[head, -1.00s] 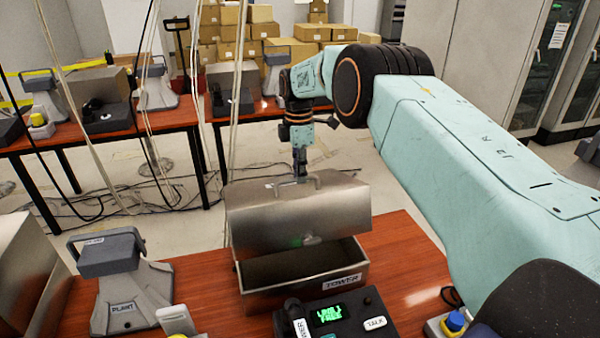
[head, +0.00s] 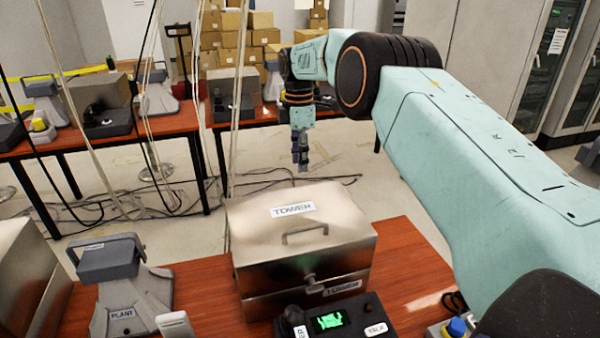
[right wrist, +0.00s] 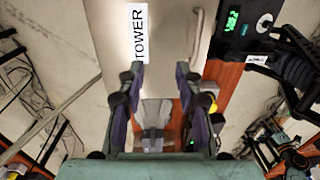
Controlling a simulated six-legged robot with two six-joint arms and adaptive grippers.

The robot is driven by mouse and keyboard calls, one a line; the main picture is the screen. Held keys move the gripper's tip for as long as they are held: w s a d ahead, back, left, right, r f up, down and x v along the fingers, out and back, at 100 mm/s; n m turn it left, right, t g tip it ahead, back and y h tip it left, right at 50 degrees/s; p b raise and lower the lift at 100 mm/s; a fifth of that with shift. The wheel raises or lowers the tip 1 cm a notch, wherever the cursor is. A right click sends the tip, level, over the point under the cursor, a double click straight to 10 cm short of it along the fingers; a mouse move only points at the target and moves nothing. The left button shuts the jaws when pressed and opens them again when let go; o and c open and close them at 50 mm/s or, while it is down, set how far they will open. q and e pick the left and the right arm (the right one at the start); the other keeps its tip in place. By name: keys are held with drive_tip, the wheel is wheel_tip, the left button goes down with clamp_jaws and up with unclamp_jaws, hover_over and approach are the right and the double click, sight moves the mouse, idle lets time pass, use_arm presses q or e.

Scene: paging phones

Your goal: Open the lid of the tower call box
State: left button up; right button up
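The tower call box (head: 262,305) is a metal box on the red-brown table, with a small TOWER label on its front. Its lid (head: 345,228) lies down over the box and bears a larger TOWER label, a handle (head: 305,232) and a front latch (head: 312,284). The inside is hidden. My right gripper (head: 300,160) hangs above and behind the lid's back edge, apart from it. In the right wrist view its fingers (right wrist: 160,78) are spread and empty, with the lid (right wrist: 172,60) beyond them. My left gripper is not seen.
A dark phone unit (head: 372,312) with a green display stands close in front of the box. A grey PLANT unit (head: 125,295) stands to the left, beside another metal box (head: 22,285). Cables (head: 235,120) hang left of my right gripper.

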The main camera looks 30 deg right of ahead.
wheel_tip(320, 180, up, 6)
drive_tip(key=shift+w+r, duration=0.15)
idle(0.5)
